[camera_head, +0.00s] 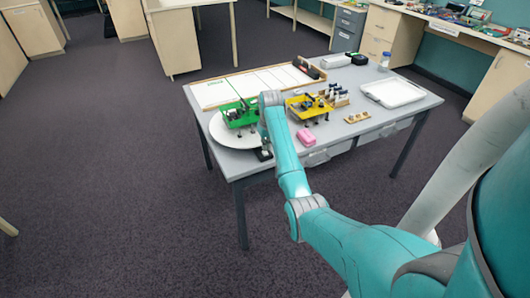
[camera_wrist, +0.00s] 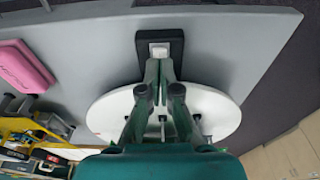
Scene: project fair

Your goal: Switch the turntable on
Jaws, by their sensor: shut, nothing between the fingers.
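The turntable is a white round disc (camera_head: 228,138) at the near left corner of the grey table, with a green model (camera_head: 238,116) standing on it. The disc also shows in the wrist view (camera_wrist: 217,113), partly covered by my gripper. Beside the disc, near the table edge, is a black switch box (camera_wrist: 174,43) with a pale rocker (camera_wrist: 159,50) on top. My gripper (camera_wrist: 163,68) is shut and empty, its fingertips close to the rocker's end. I cannot tell whether they touch it. In the head view my arm hides most of the gripper.
A pink block (camera_head: 306,137) and a yellow model (camera_head: 310,108) stand right of the disc. A white board (camera_head: 250,84) lies behind, and a white tray (camera_head: 394,92) is at the right.

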